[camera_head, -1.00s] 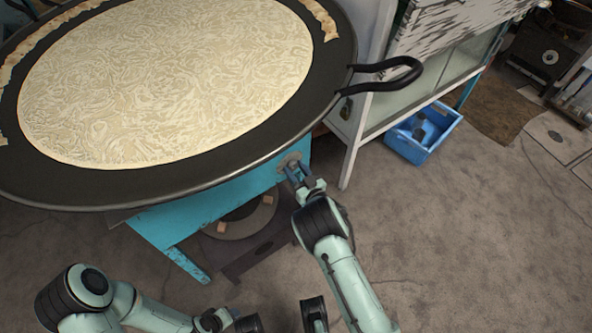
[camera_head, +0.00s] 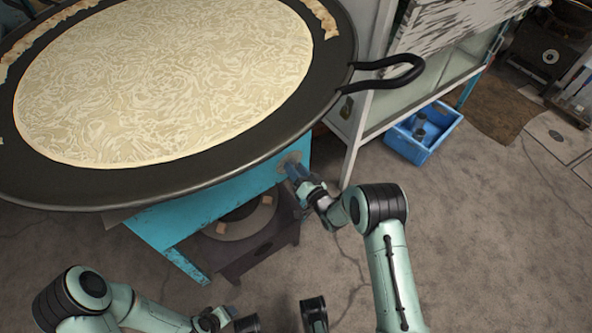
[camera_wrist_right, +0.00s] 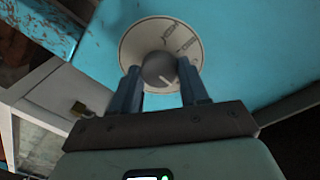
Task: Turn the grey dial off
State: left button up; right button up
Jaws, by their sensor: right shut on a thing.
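The grey dial (camera_wrist_right: 160,68) is a round knob with a light pointer mark toward its lower right, in front of a round pale plate (camera_wrist_right: 140,38) with printed markings. The plate is on the turquoise stand's front, below the pan. My right gripper (camera_wrist_right: 161,88) is shut on the dial, one dark finger on each side. In the head view my right gripper (camera_head: 292,172) reaches the stand's right front corner and hides most of the dial. The end of my left arm (camera_head: 215,319) is low in the head view, away from the dial; its fingers are not clear.
A large black pan (camera_head: 240,165) with a pale, patterned filling overhangs the stand (camera_head: 230,190). Its black handle (camera_head: 405,75) sticks out to the right. A white cabinet (camera_head: 362,135) stands right of the stand, with a blue crate (camera_head: 433,146) beside it.

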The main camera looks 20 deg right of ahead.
pick_arm(q)
jog(key=shift+w, duration=0.1)
pick_arm(e)
jog(key=shift+f, duration=0.1)
jog(key=o, duration=1.1)
jog(key=shift+c, duration=0.2)
jog(key=shift+s, duration=0.15)
pick_arm(q)
jog(key=shift+g+h, duration=0.4)
jog(key=shift+g, duration=0.2)
jog(key=s+r, duration=0.1)
jog(key=s+d+p, duration=0.1)
jog(key=s+d+r+p, duration=0.1)
jog(key=s, duration=0.1)
jog(key=shift+r, duration=0.3)
pick_arm(e)
jog(key=v, duration=1.3)
pick_arm(q)
jog(key=shift+w+a, duration=0.1)
pick_arm(e)
jog(key=shift+s, duration=0.1)
